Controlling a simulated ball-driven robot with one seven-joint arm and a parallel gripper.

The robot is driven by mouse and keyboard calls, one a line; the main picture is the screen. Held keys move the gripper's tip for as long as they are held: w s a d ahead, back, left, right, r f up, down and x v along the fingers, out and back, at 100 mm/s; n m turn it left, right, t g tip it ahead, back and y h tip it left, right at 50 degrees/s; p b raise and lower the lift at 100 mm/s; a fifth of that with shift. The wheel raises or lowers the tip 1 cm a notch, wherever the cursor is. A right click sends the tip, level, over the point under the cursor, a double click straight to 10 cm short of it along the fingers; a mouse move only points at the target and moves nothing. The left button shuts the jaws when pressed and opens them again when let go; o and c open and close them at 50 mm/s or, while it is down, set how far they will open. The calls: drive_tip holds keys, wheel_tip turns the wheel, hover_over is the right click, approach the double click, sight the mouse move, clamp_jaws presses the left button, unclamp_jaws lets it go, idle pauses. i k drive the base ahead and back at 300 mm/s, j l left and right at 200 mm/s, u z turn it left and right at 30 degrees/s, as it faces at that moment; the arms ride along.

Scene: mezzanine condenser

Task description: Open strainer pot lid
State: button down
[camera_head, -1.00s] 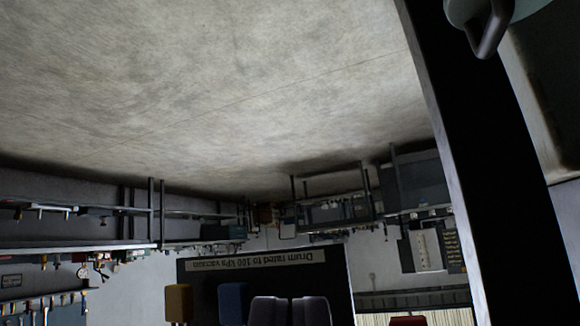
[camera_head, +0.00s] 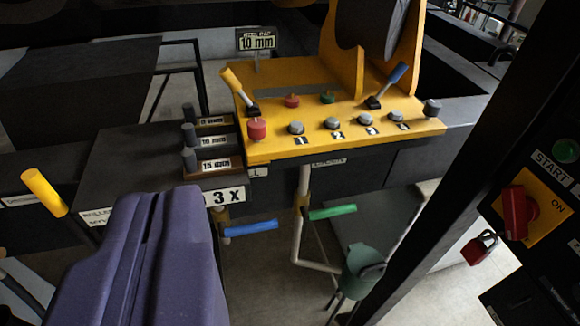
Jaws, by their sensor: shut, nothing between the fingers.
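A small grey-green pot (camera_head: 360,262) on thin legs stands low near the floor, below the yellow control panel. A dark looped handle shows at its right side. I take it for the strainer pot; it is too small and dark to tell its lid from its body or whether the lid is closed. My gripper (camera_head: 153,195) is at the lower left, with its two purple fingers shut together and empty. It is left of the pot in the picture and well apart from it.
A yellow panel (camera_head: 340,140) with knobs and levers spans the middle. Blue (camera_head: 250,228) and green (camera_head: 332,212) handles jut out below it. A black post (camera_head: 470,160) stands right of the pot. A red switch (camera_head: 517,212) and padlock (camera_head: 479,247) are at right.

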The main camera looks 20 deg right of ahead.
sight(365, 263)
drive_tip(key=i+l+z, duration=0.3)
drive_tip(key=i, duration=0.15)
drive_tip(key=i+z, duration=0.3)
drive_tip(key=i, duration=0.15)
